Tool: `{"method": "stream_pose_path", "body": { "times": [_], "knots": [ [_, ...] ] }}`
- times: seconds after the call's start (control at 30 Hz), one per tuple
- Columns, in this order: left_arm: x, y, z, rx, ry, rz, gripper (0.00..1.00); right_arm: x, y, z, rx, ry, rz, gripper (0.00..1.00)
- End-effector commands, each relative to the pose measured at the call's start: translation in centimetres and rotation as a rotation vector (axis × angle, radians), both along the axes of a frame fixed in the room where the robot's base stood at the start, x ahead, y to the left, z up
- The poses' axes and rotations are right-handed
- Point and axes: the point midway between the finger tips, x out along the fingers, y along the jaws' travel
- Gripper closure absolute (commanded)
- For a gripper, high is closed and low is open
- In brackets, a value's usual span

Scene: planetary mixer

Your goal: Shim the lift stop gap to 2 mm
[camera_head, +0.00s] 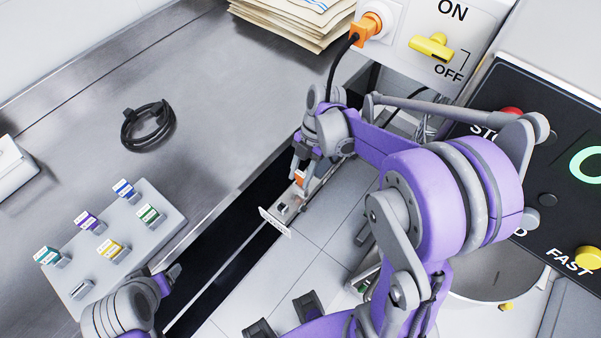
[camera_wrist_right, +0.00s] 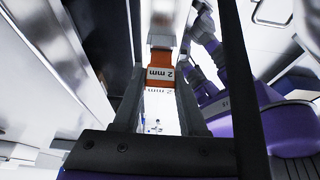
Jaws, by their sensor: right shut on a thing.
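My right gripper (camera_head: 301,160) is shut on an orange shim (camera_head: 299,178). In the right wrist view the shim (camera_wrist_right: 160,72) reads "2 mm" and sits between the fingers. The gripper is over a narrow metal fitting (camera_head: 284,209) with a small white label plate (camera_head: 274,222), probably the lift stop. I cannot tell whether the shim touches it or is in a gap. A grey shim tray (camera_head: 172,222) at left holds several shims with coloured tags: blue, purple, green, yellow and teal. My left gripper (camera_head: 174,273) is beside the tray's lower right; its finger opening is unclear.
A coiled black cable (camera_head: 148,126) lies on the steel bench (camera_head: 190,90). A stack of papers (camera_head: 290,22) is at the back. A yellow ON/OFF switch (camera_head: 433,46) and an orange plug (camera_head: 370,26) are at the back right. A control panel stands at right.

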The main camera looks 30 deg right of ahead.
Motion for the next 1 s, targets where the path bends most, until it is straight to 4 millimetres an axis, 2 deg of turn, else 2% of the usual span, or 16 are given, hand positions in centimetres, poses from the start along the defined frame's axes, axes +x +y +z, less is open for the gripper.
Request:
{"method": "stream_pose_path", "body": {
  "times": [0.77, 0.93, 0.97, 1.0],
  "knots": [
    [-0.5, 0.0, -1.8, 0.000, 0.010, 0.000, 0.29, 0.0, 0.0, -2.0, 0.000, 0.000, 0.000, 1.00],
    [-0.5, 0.0, -1.7, 0.000, 0.009, 0.000, 0.29, 0.0, 0.0, -2.0, 0.000, 0.000, 0.000, 1.00],
    [-0.5, 0.0, -1.7, 0.000, 0.009, 0.000, 0.29, 0.0, 0.0, -2.0, 0.000, 0.000, 0.000, 0.53],
    [-0.5, 0.0, -1.7, 0.000, 0.009, 0.000, 0.29, 0.0, 0.0, -2.0, 0.000, 0.000, 0.000, 0.46]
  ]
}}
